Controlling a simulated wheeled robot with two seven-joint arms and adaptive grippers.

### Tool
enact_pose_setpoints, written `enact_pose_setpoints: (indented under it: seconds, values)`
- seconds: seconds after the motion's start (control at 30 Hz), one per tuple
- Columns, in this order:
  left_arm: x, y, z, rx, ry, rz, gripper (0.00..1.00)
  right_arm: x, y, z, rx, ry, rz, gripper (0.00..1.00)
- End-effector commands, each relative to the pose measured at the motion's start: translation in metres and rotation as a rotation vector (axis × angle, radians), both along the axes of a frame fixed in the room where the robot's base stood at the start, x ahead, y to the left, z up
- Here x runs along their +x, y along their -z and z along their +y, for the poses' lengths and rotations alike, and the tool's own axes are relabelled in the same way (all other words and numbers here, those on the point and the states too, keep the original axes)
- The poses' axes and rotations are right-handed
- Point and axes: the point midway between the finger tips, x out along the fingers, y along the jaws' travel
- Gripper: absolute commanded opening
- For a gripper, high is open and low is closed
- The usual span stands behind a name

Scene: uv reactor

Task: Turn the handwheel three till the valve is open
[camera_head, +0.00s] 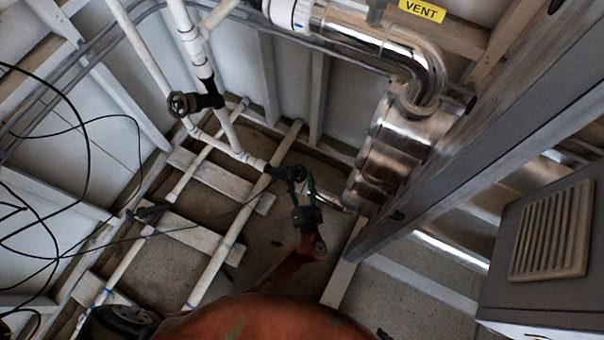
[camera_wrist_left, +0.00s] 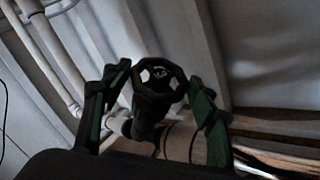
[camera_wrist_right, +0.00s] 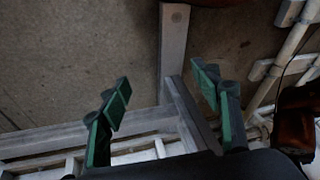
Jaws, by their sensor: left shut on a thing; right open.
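A dark handwheel (camera_head: 284,172) sits on a low white pipe in the middle of the head view. In the left wrist view the handwheel (camera_wrist_left: 146,92) is a black ring with an open, spoked centre, on a dark valve body. My left gripper (camera_head: 303,188) is at this handwheel, with one finger on each side of the ring. It is shut on the wheel, though the exact contact is dark. Whether the valve is open cannot be told. My right gripper (camera_wrist_right: 162,88) is open and empty in the right wrist view, with floor and beams beyond it.
Another handwheel (camera_head: 181,104) is on the upright white pipe to the upper left. A shiny steel vessel (camera_head: 388,150) stands just right of my left gripper. A long grey beam (camera_head: 470,125) crosses the right side. Black cables (camera_head: 85,150) hang at the left.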

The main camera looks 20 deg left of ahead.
Motion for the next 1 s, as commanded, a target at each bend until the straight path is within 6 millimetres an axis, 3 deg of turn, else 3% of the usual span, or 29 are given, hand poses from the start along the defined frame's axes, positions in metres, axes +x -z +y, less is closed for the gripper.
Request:
enact_pose_setpoints:
  seconds: [0.03,0.2,0.4,0.63,1.0]
  values:
    - [0.002,0.006,-0.003,-0.006,-0.013,-0.014,0.29,0.004,0.016,0.006,0.017,0.005,-0.026,0.58]
    - [0.003,0.007,-0.003,-0.016,-0.071,-0.073,0.29,0.028,0.042,0.026,0.077,0.037,-0.157,0.58]
    - [0.004,0.006,-0.004,-0.027,-0.13,-0.132,0.29,0.031,0.073,0.015,0.047,0.035,-0.263,0.58]
    - [0.004,0.002,-0.004,-0.035,-0.171,-0.175,0.29,0.032,0.088,0.009,0.035,0.028,-0.346,0.58]
    - [0.005,-0.001,-0.004,-0.038,-0.189,-0.196,0.29,0.032,0.092,0.008,0.034,0.024,-0.387,0.58]
